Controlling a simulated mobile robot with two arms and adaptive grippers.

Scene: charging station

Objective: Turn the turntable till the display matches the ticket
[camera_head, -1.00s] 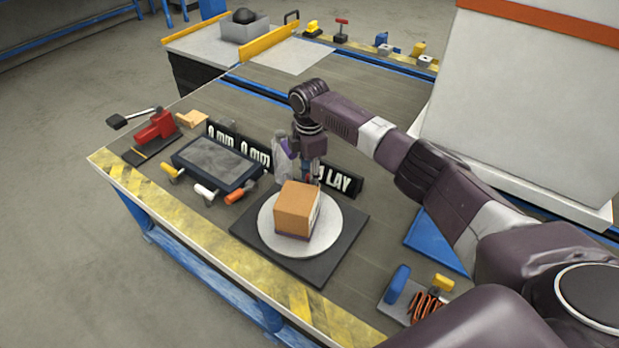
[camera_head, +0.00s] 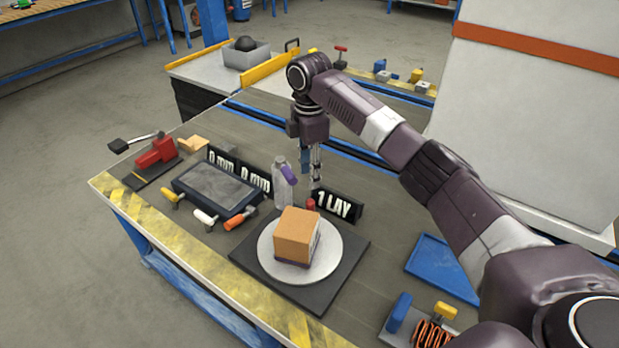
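The turntable, a round pale disc (camera_head: 268,258) on a dark square base (camera_head: 348,256), sits on the bench. A brown cardboard box (camera_head: 295,235) stands on the disc, with a printed label on its right side. Behind it is a black display with white characters, "0 mm 0 mm" on one panel (camera_head: 240,172) and "1 LAY" on another (camera_head: 337,205). My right gripper (camera_head: 312,178) hangs pointing down behind the box, above a small red part (camera_head: 311,204); its finger opening is unclear. My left gripper is not in view. I cannot make out a ticket.
A clear bottle with a purple part (camera_head: 284,185) stands close left of my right gripper. A dark-framed grey tray (camera_head: 216,187), a red clamp (camera_head: 156,152) and several small tools lie to the left. A blue tray (camera_head: 442,268) lies to the right.

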